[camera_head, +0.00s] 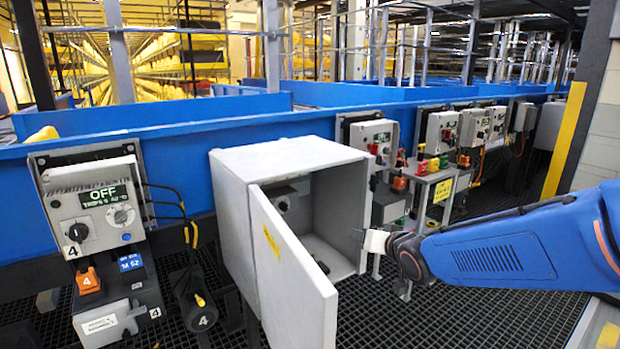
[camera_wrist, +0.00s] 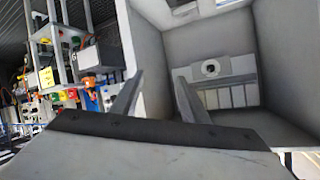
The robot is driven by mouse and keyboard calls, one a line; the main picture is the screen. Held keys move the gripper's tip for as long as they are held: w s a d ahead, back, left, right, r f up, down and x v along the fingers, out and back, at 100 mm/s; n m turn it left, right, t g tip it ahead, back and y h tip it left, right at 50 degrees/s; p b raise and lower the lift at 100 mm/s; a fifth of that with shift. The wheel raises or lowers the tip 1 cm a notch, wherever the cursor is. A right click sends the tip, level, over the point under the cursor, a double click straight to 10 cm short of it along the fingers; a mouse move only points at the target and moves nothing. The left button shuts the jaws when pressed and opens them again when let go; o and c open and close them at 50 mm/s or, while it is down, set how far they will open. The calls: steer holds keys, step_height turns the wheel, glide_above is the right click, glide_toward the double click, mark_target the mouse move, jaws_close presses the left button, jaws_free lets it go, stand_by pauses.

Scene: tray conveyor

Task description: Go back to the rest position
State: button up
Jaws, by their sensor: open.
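My gripper (camera_head: 376,241) is at the right of the grey cabinet (camera_head: 285,155) in the head view, close to its open front. The cabinet door (camera_head: 290,285) stands swung open toward me, with a yellow label on it. In the wrist view my gripper (camera_wrist: 155,95) shows two fingers spread apart with nothing between them. The fingers point toward the open cabinet and its right-hand interior, where a round dark-centred part (camera_wrist: 210,68) sits on the back wall. My blue arm reaches in from the right edge of the head view.
A control box (camera_head: 95,215) reading OFF is at left, with a black box marked 4 below it. Several more control boxes (camera_head: 440,130) line the blue conveyor wall (camera_head: 190,140). A small stand (camera_head: 432,180) is behind my gripper. The dark grating (camera_head: 480,290) at lower right is open.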

steer(key=s+d+f+g+h, duration=0.1)
steer(key=s+d+g+h, duration=0.25)
steer(key=s+d, duration=0.8)
steer(key=s+d+f+g, duration=0.1)
steer(key=s+g, duration=0.1)
steer(key=s, duration=0.8)
steer(key=s+d+f+g, duration=0.1)
steer(key=s+f+g, duration=0.1)
steer(key=s, duration=0.9)
steer(key=shift+s+n, duration=0.3)
steer(key=shift+d+g+h, duration=0.1)
steer(key=shift+g+h, duration=0.15)
